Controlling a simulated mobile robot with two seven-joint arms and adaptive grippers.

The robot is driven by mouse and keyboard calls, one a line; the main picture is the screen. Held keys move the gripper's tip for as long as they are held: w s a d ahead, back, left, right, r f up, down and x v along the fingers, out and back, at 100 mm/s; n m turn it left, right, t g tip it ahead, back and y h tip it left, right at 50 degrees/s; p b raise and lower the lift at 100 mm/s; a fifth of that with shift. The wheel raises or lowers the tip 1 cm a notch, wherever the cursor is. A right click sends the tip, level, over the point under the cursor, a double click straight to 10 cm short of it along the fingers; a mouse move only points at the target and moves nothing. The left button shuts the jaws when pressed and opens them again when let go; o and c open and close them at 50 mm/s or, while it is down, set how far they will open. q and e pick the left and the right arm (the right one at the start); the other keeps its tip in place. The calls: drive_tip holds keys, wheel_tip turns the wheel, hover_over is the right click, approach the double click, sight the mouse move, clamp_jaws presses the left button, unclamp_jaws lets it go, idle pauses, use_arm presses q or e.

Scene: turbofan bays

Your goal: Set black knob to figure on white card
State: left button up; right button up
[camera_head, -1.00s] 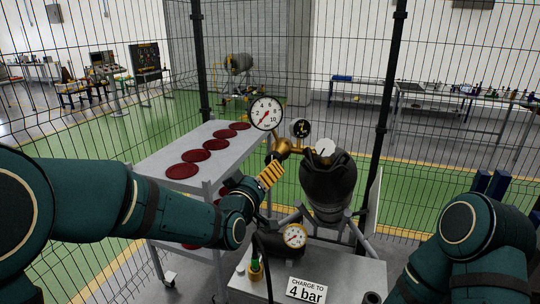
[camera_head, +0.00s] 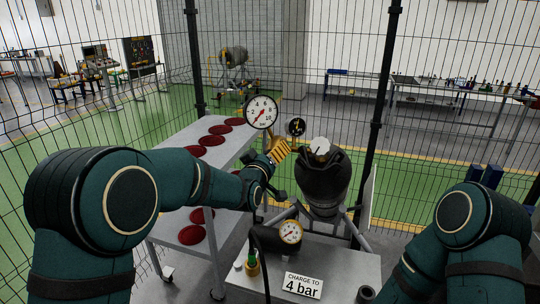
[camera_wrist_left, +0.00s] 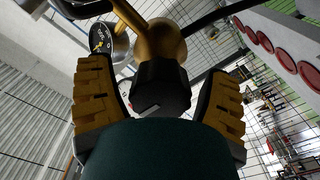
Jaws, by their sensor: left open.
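The black knob (camera_wrist_left: 160,88) shows in the left wrist view as a dark faceted body with a pale line on its face, in front of a brass fitting (camera_wrist_left: 160,42). My left gripper (camera_wrist_left: 158,74) is open, with one yellow ribbed finger on each side of the knob; contact cannot be told. In the head view my left gripper (camera_head: 279,150) is at the brass pipework below the large white gauge (camera_head: 261,112) and hides the knob. That gauge's red needle points lower left, near the low end. The white card (camera_head: 302,286) reads "CHARGE TO 4 bar".
A dark vessel (camera_head: 324,185) with a white top piece stands right of the gripper. A small dark gauge (camera_head: 297,127) and a lower gauge (camera_head: 290,232) are close by. A grey cart (camera_head: 170,166) with red discs stands left. Wire fencing runs behind.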

use_arm(q)
drive_tip(key=c, duration=1.2)
use_arm(e)
drive_tip(key=shift+f, duration=0.15)
use_arm(q)
drive_tip(key=shift+s+d+f+m+b, duration=0.1)
drive_tip(key=shift+m+b, duration=2.2)
drive_tip(key=shift+m, duration=0.9)
drive_tip(key=shift+w+d+f+m+b, duration=0.1)
drive_tip(key=shift+d+m+b, duration=0.05)
drive_tip(key=shift+m+b, duration=2.6)
drive_tip(key=shift+s+d+m+b, duration=0.1)
drive_tip(key=shift+m+b, duration=1.75)
drive_tip(key=shift+m, duration=1.8)
use_arm(e)
wheel_tip(320, 180, down, 14)
drive_tip(key=s, duration=0.1)
drive_tip(key=shift+s+a+g, duration=0.3)
drive_tip(key=shift+s, duration=0.05)
drive_tip(key=shift+f, duration=0.15)
use_arm(q)
drive_tip(key=o, duration=1.2)
drive_tip(key=shift+r, duration=0.1)
